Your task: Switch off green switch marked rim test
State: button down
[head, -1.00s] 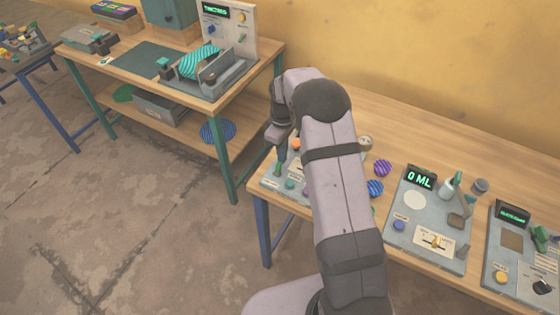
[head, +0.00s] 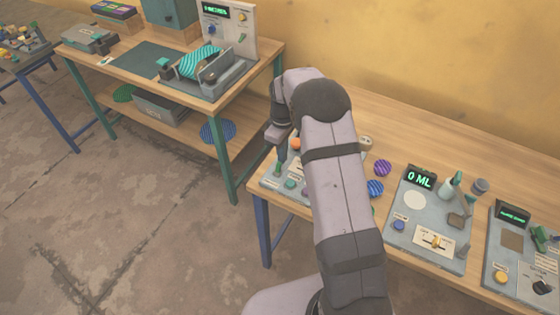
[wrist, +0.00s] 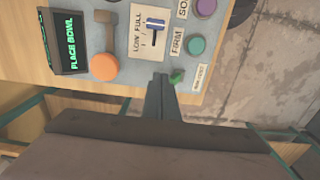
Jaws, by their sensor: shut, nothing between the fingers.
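The green switch (wrist: 177,76) is a small lever at the edge of a grey panel (wrist: 128,60), in the wrist view. A small white label (wrist: 200,77) lies right beside it, too small to read surely. My gripper (wrist: 161,80) is shut and empty, its fingertips just left of the switch in the wrist view. I cannot tell whether they touch it or which way the lever is set. In the head view my gripper (head: 279,148) is low over the left side of this panel, partly hidden by my arm.
The panel also has an orange button (wrist: 103,67), a slider (wrist: 153,26), a teal button (wrist: 196,45), a purple button (wrist: 205,7) and a "PLACE BOWL" display (wrist: 66,42). Striped discs (head: 382,168) and other panels (head: 430,215) stand to the right.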

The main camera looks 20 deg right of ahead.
jog(key=shift+s+a, duration=0.9)
jog(key=shift+a, duration=0.05)
jog(key=shift+r, duration=0.1)
jog(key=shift+w+d+r+p, duration=0.15)
jog(key=shift+r+p, duration=0.75)
jog(key=shift+r, duration=0.25)
jog(key=shift+w+d+r+p, duration=0.15)
jog(key=shift+d+r+p, duration=0.05)
jog(key=shift+r+p, duration=0.85)
jog(key=shift+w+d+r+p, duration=0.15)
jog(key=shift+r+p, duration=0.65)
jog(key=shift+r, duration=0.45)
